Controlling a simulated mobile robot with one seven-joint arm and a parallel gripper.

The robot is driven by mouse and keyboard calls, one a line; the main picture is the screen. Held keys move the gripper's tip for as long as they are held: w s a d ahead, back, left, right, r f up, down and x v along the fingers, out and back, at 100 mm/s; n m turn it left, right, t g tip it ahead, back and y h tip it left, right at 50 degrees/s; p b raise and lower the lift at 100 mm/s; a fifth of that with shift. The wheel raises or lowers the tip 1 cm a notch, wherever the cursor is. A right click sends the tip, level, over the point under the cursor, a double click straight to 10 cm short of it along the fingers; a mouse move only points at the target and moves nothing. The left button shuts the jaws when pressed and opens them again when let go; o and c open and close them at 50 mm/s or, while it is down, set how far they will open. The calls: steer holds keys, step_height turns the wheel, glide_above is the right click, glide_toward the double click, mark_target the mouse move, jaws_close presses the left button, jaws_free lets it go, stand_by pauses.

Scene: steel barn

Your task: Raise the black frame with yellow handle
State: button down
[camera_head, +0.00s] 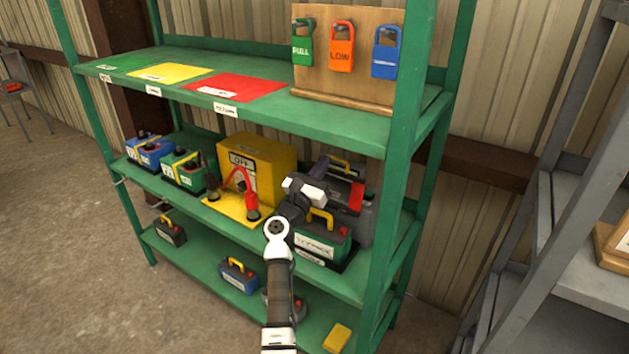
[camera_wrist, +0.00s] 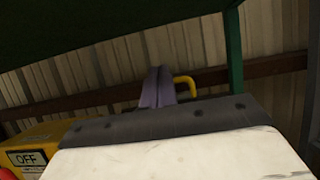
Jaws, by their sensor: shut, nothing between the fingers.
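The black frame (camera_head: 346,176) with its yellow handle (camera_head: 341,163) is at the right end of the middle shelf, partly hidden behind my gripper (camera_head: 322,167). A red part shows at its right side. In the wrist view, the yellow handle (camera_wrist: 186,82) shows just right of the closed fingers of my gripper (camera_wrist: 159,75); the frame is hidden there behind the gripper's pale body. My gripper is shut and empty, close to the handle. I cannot tell whether they touch.
A green battery (camera_head: 325,241) with a yellow handle stands in front of the frame. A yellow OFF box (camera_head: 270,170) with a red lever is to the left. The upper green shelf (camera_head: 345,132) lies above, and a green post (camera_head: 395,170) stands at the right.

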steer(key=w+p, duration=0.1)
steer(key=w+d, duration=0.1)
steer(key=w+d+g+y+p, duration=0.1)
steer(key=shift+d+r+p, duration=0.1)
steer(key=shift+r+p, duration=0.2)
stand_by(0.4)
